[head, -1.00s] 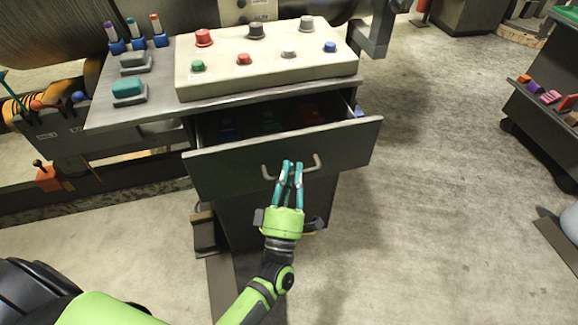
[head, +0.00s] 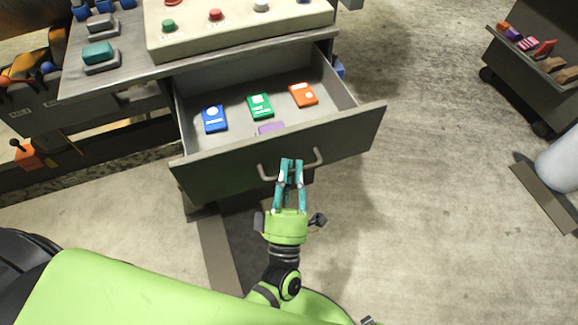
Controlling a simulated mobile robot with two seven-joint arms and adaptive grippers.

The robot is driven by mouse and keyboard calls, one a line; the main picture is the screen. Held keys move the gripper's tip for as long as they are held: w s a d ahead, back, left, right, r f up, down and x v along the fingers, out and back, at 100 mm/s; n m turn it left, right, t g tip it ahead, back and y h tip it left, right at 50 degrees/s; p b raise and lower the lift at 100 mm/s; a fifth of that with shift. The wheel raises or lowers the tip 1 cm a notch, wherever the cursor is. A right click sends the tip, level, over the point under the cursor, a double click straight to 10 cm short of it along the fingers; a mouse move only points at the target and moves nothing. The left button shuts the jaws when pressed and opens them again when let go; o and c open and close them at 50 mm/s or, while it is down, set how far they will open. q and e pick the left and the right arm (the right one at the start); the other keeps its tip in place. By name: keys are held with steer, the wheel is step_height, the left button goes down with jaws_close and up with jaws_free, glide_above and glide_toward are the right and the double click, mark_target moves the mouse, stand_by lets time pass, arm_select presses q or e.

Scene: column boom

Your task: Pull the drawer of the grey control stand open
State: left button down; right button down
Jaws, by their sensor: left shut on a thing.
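The drawer (head: 330,142) of the grey control stand (head: 200,68) is pulled well out, and its inside shows. In it lie a blue item (head: 214,118), a green item (head: 260,106), an orange item (head: 303,95) and a purple one (head: 271,128) partly hidden by the drawer front. The bar handle (head: 318,158) is on the drawer front. My left gripper (head: 291,164) has its teal fingers close together, shut on the handle's middle. My right gripper is not in view.
A panel with coloured buttons (head: 240,30) sits on top of the stand. A dark cart with small items (head: 520,75) stands at the right, with a pale cylinder (head: 560,160) below it. The floor (head: 420,200) right of the drawer is clear.

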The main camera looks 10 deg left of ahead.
arm_select(q)
steer(key=c, duration=1.4)
jaws_free()
steer(key=v, duration=1.2)
